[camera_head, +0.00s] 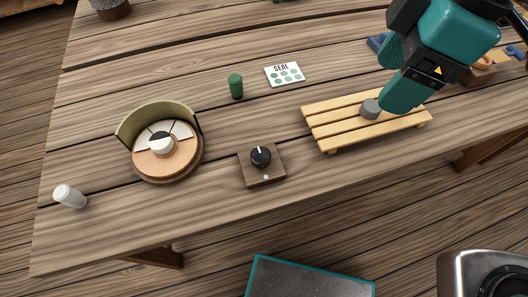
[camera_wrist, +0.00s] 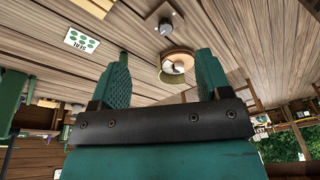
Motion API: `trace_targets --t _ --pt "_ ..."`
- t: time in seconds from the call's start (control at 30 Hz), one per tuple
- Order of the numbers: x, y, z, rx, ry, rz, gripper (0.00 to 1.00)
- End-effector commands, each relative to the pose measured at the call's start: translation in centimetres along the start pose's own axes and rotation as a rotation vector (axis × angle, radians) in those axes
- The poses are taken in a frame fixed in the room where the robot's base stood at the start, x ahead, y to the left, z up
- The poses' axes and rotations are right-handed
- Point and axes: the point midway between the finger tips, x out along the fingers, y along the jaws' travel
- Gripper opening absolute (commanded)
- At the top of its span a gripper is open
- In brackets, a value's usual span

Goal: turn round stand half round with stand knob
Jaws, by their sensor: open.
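The round stand (camera_head: 185,172) is on the left part of the table, a wooden disc with a curved olive-green wall at its back. A white and dark sectored top and a small white piece show on it. In the wrist view the stand (camera_wrist: 178,53) appears between my fingers, farther off. The stand knob (camera_head: 261,156) is black with a white mark, on a small brown box right of the stand; it also shows in the wrist view (camera_wrist: 165,28). My gripper (camera_head: 393,72) is open with nothing seen between its fingers, above the back right of the table, far from the knob.
A slatted wooden rack (camera_head: 330,129) with a grey cylinder (camera_head: 371,107) on it is below my gripper. A green cylinder (camera_head: 236,86) and a SEAL card (camera_head: 284,74) are behind the knob. A white cylinder (camera_head: 70,196) lies near the left edge. The table around the knob box is clear.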

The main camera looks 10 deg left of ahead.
Motion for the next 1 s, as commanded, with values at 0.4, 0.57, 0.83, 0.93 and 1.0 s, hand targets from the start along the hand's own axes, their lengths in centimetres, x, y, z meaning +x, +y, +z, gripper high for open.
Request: trace_targets --t 0.4,0.57,0.83,0.93,1.0 --pt "11.4 -0.1 -13.1 -1.251 -0.191 -0.084 0.71" --pt "12.6 -0.5 -13.9 -1.352 -0.204 -0.098 0.71" --pt "17.3 -0.2 -12.8 -1.351 -0.205 -0.102 0.71" --pt "19.5 -0.1 -12.3 -1.35 -0.205 -0.102 0.71" --pt "21.1 0.0 -12.0 -1.349 -0.205 -0.102 0.71"
